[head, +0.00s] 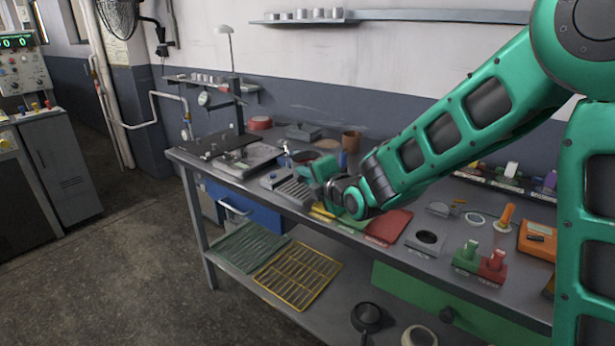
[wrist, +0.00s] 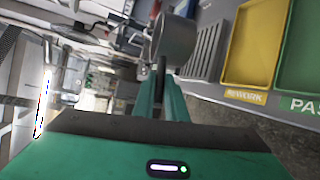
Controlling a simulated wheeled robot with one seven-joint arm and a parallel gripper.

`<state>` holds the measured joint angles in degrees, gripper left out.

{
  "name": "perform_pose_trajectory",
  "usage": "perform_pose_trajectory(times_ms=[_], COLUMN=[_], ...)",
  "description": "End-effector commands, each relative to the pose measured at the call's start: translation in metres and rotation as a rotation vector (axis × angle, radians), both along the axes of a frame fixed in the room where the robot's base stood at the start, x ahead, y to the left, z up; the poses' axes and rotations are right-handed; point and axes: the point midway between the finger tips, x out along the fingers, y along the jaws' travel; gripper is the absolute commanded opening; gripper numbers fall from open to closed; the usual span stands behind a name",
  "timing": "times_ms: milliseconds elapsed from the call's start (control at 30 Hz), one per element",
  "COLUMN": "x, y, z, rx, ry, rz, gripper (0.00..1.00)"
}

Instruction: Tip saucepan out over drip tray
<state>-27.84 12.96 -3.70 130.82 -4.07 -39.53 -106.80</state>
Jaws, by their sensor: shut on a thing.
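The grey metal saucepan (wrist: 178,40) is at the top middle of the wrist view, with its round side showing and its dark handle running back to my gripper (wrist: 160,88). The green fingers are shut on that handle. In the head view my gripper (head: 318,172) is above the bench, near the ribbed grey drip tray (head: 291,190). The tray also shows in the wrist view (wrist: 208,52), to the right of the pan. The pan looks apart from the tray. I cannot tell its exact tilt, and its inside is hidden in the wrist view.
A yellow bin (wrist: 247,45) marked REWORK and a green bin (wrist: 300,60) lie right of the tray. A red bin (head: 388,227) is on the bench's front edge. A brown cup (head: 351,141) stands behind my gripper. A lower shelf holds racks (head: 298,275).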

Motion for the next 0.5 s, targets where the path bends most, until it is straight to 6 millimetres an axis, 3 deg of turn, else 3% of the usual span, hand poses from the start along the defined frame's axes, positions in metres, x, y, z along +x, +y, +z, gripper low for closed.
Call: perform_pose_trajectory(times_ms=[500], x=[0.004], y=[0.028], z=[0.002], rx=[-0.478], ry=[0.066], rz=[0.000], gripper=[0.00])
